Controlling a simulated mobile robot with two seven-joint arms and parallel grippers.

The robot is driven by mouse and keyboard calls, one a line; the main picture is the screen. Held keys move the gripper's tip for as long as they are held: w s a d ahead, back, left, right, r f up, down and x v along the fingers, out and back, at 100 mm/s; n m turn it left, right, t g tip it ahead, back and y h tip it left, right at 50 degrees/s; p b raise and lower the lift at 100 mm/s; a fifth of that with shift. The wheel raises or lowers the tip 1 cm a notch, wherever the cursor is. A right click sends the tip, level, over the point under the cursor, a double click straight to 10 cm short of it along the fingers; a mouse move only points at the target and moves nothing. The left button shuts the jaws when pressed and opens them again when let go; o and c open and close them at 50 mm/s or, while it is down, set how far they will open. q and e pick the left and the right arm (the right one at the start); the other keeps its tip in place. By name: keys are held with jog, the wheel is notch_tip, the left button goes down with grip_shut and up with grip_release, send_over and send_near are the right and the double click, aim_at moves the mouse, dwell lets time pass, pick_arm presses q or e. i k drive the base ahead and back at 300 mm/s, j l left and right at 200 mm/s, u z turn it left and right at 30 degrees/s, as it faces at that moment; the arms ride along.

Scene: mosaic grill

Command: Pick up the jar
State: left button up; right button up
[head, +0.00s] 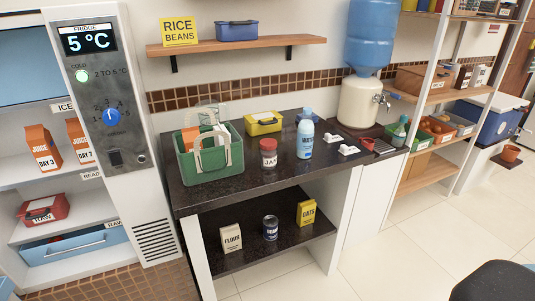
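The jar (268,153) stands upright on the dark countertop (228,192), near its front edge. It has a red lid and a pale label with dark lettering, partly readable as "JA". It is between a green basket on its left and a blue-and-white bottle on its right, apart from the bottle. Neither of my grippers is in the head view, and nothing is holding the jar.
The green basket (212,166) with raised handles holds cartons. A yellow box (263,123) and the bottle (305,139) stand behind and beside the jar. A water dispenser (359,101) is at right. A shelf below holds flour (231,237), a can (270,228) and oats (306,212).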

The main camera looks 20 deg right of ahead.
aim_at(269, 150)
jog(key=i+l, duration=0.1)
jog(key=l, duration=0.5)
jog(key=i+l, duration=0.15)
jog(key=l, duration=0.45)
jog(key=i+l, duration=0.1)
jog(key=l, duration=0.45)
jog(key=i+l+u, duration=0.1)
jog(key=l, duration=0.5)
jog(key=i+l, duration=0.15)
jog(key=l, duration=0.45)
jog(key=i+l, duration=0.1)
jog(key=l, duration=0.5)
